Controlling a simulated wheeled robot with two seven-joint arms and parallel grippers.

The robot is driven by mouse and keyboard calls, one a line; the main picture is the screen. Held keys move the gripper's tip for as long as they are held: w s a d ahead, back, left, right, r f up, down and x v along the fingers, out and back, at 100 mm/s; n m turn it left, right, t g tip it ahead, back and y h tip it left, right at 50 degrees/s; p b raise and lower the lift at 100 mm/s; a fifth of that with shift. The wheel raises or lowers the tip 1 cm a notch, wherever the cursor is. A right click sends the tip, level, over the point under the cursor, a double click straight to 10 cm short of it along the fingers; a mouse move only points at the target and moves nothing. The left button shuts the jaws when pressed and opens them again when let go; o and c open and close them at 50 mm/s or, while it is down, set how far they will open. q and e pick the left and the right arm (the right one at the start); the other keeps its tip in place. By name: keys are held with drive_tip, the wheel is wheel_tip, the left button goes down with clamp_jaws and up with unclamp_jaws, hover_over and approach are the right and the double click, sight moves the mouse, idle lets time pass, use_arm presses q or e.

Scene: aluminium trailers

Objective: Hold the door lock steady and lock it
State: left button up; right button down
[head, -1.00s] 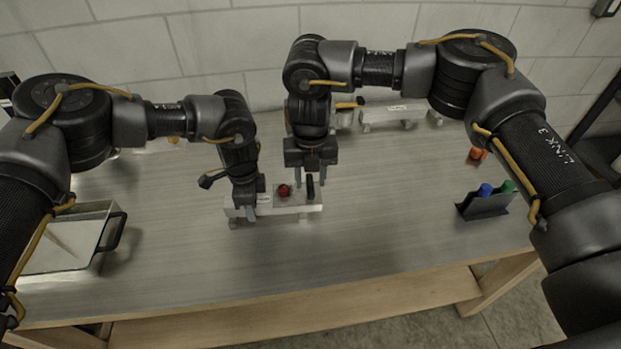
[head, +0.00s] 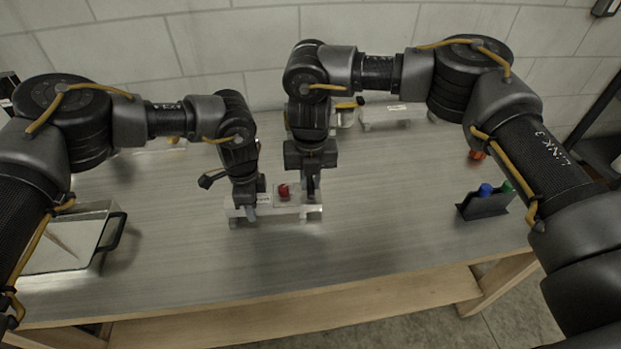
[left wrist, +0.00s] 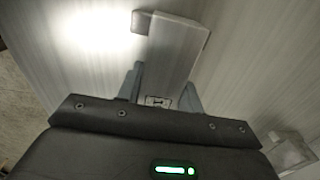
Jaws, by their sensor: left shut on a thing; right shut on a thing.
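The door lock (head: 284,210) is a pale, low block on the table's middle, with a red knob (head: 283,190) on top. My left gripper (head: 249,210) points down and is shut on the lock's left end. The left wrist view also shows the lock's pale bar (left wrist: 173,50) between the fingers of my left gripper (left wrist: 161,92). My right gripper (head: 309,192) points down over the lock's right part, right of the red knob. It is shut on the lock's dark upright handle, which its fingers mostly hide.
An open metal box (head: 65,258) with a black handle stands at the left. A dark holder (head: 484,207) with blue and green items stands at the right. An orange item (head: 476,154) and another pale fixture (head: 397,115) lie further back. The table's front is clear.

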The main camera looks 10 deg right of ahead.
sight(310, 183)
drive_tip(key=m, duration=0.8)
drive_tip(key=shift+m, duration=0.3)
drive_tip(key=m, duration=0.4)
drive_tip(key=shift+m, duration=2.5)
drive_tip(key=c, duration=1.4)
unclamp_jaws()
drive_tip(key=shift+o, duration=0.2)
wheel_tip(310, 183, up, 12)
